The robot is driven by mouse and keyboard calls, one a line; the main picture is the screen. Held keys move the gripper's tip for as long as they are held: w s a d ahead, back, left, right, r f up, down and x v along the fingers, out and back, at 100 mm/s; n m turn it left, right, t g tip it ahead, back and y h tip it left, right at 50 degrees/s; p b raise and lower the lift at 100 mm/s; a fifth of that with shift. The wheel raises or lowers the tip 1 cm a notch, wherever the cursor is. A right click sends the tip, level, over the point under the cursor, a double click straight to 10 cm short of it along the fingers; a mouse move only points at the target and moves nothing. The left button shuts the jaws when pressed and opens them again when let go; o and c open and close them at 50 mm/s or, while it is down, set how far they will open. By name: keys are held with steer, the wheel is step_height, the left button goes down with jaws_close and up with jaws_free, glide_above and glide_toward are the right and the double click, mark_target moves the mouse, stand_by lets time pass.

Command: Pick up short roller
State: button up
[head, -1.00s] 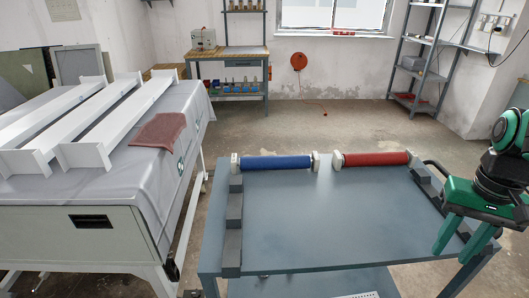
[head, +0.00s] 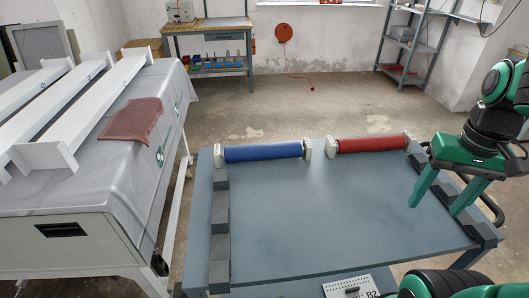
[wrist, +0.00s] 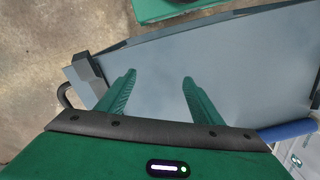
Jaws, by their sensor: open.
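Two rollers lie end to end along the far edge of the grey-blue table (head: 320,215). The blue roller (head: 262,152) is on the left and the red roller (head: 372,144) on the right. The red one looks slightly shorter. Each has pale end blocks. My gripper (head: 437,206) is open and empty, fingers pointing down, over the right part of the table, nearer than the red roller and to its right. In the wrist view, the open fingers (wrist: 158,78) have bare tabletop between them. Part of the blue roller (wrist: 288,131) shows at lower right; the red one is not seen there.
Dark blocks line the table's left side (head: 219,228) and right side. A perforated plate (head: 351,287) is at the bottom edge. A covered bench with white beams (head: 95,95) and a red cloth (head: 130,119) stands left. The tabletop's middle is clear.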

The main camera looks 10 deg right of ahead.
steer(key=w+a+r+n, duration=0.1)
steer(key=w+a+n, duration=0.25)
steer(key=w, duration=0.35)
steer(key=w+a+r+n, duration=0.1)
steer(key=w+a+n, duration=0.1)
steer(key=w+n, duration=0.35)
steer(key=n+y, duration=0.4)
steer(key=n, duration=0.9)
glide_toward(267, 145)
steer(key=shift+s+d+f, duration=0.1)
steer(key=shift+d+f, duration=0.15)
steer(key=shift+n, duration=0.4)
steer(key=x, duration=0.4)
steer(key=shift+a+f, duration=0.1)
steer(key=shift+a, duration=0.25)
steer(key=shift+x, duration=3.2)
jaws_close()
